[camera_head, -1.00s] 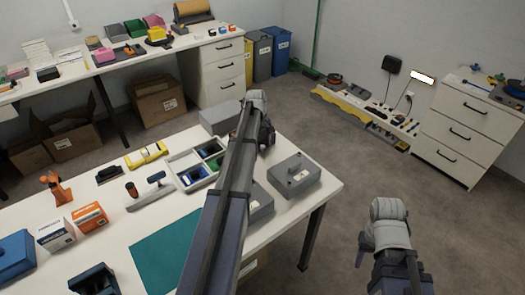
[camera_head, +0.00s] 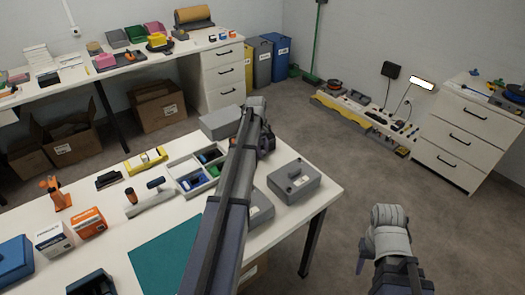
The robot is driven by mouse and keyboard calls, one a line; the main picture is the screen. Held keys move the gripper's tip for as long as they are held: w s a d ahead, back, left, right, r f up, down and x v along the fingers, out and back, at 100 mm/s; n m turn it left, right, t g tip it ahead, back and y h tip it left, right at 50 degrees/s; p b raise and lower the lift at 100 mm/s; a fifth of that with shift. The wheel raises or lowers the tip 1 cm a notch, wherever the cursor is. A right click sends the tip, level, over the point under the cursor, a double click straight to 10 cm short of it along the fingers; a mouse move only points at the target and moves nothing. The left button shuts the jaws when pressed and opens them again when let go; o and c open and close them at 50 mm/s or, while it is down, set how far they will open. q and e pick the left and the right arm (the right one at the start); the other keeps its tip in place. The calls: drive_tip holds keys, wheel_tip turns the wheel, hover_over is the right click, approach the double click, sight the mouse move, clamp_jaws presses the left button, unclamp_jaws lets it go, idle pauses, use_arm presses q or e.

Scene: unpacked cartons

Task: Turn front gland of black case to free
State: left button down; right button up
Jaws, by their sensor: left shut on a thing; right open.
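My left arm reaches across the front table, and my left gripper (camera_head: 266,143) is at its far right part, between grey boxes. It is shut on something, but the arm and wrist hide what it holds. I cannot pick out a black case with a front gland for certain. A dark case-like thing (camera_head: 91,284) is cut off at the bottom left edge. A grey box with a knob on its lid (camera_head: 293,181) stands right of my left gripper. My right gripper (camera_head: 364,252) is open, over the floor right of the table; its fingers are mostly hidden.
A grey tray with compartments (camera_head: 178,167), a grey box (camera_head: 220,121), another grey box (camera_head: 261,210) and a teal mat (camera_head: 165,258) are on the table. Orange and white cartons (camera_head: 89,222) stand left. A drawer cabinet (camera_head: 462,140) stands right. The floor between is clear.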

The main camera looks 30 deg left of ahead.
use_arm(q)
drive_tip(key=shift+s+f, duration=0.1)
drive_tip(key=shift+s, duration=0.05)
drive_tip(key=shift+s+f+t+h+b, duration=0.1)
drive_tip(key=shift+s+t+h+b, duration=0.15)
drive_tip(key=shift+t+b, duration=0.4)
drive_tip(key=shift+s+f+t+h+b, duration=0.1)
drive_tip(key=shift+t+h+b, duration=0.15)
drive_tip(key=shift+t+b, duration=0.25)
drive_tip(key=shift+s+f+t+h+b, duration=0.1)
drive_tip(key=shift+t+h+b, duration=0.15)
drive_tip(key=shift+t, duration=0.4)
drive_tip(key=t+h+b, duration=0.1)
drive_tip(key=t+b, duration=0.1)
drive_tip(key=b, duration=0.1)
drive_tip(key=shift+a+f, duration=0.1)
drive_tip(key=shift+a, duration=0.05)
drive_tip(key=shift+t+h+b, duration=0.25)
drive_tip(key=shift+t+b, duration=0.4)
drive_tip(key=shift+t, duration=0.05)
drive_tip(key=c, duration=0.6)
unclamp_jaws()
drive_tip(key=shift+r, duration=0.2)
